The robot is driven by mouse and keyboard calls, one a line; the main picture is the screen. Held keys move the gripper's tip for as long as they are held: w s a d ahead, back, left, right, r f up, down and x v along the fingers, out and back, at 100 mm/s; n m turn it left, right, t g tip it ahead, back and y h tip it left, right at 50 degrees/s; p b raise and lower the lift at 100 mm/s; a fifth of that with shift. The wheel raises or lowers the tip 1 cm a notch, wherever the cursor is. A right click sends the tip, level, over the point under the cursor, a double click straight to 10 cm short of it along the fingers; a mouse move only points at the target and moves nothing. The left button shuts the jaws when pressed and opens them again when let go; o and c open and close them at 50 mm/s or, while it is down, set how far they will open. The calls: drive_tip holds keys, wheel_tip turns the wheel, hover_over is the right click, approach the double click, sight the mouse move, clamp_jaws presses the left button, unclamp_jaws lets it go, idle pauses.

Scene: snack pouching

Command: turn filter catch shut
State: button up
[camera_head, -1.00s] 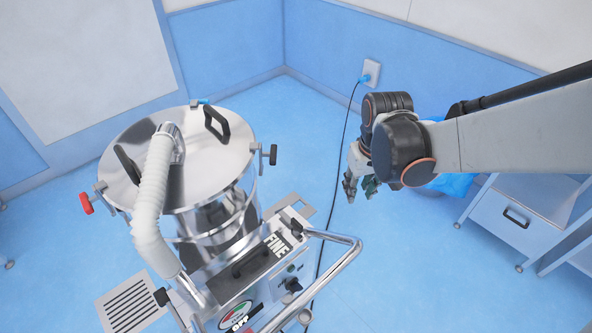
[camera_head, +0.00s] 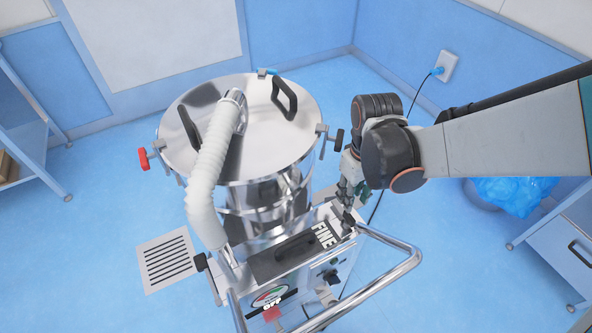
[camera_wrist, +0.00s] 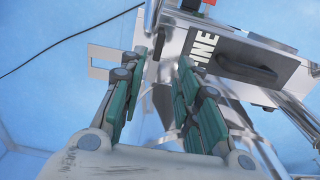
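A steel drum vacuum (camera_head: 245,165) has catches around its lid rim: one with a red knob (camera_head: 144,158) at left, one with a black knob (camera_head: 339,140) at right, and a blue-tipped one (camera_head: 265,73) at the back. I cannot tell from the frames which one is the filter catch. My gripper (camera_head: 347,210) is low beside the drum's right side, below the black-knobbed catch and near the FINE panel (camera_head: 322,236). In the wrist view, my gripper (camera_wrist: 163,62) is open, its green-padded fingers apart with nothing between them. The FINE panel (camera_wrist: 204,46) is just beyond the fingertips.
A white hose (camera_head: 212,180) runs from the lid down the front. A steel push handle (camera_head: 395,268) juts out at lower right. A black cable (camera_head: 414,95) runs to a wall socket (camera_head: 446,66). A blue bag (camera_head: 512,192) and a drawer cabinet (camera_head: 565,240) stand at right.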

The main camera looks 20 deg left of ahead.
sight(343, 211)
drive_tip(key=f+b, duration=0.2)
drive_tip(key=f, duration=0.2)
drive_tip(key=f+b, duration=0.3)
drive_tip(key=f, duration=0.1)
drive_tip(key=shift+w+f, duration=0.2)
drive_tip(key=shift+f, duration=0.05)
drive_tip(key=shift+c, duration=0.2)
clamp_jaws()
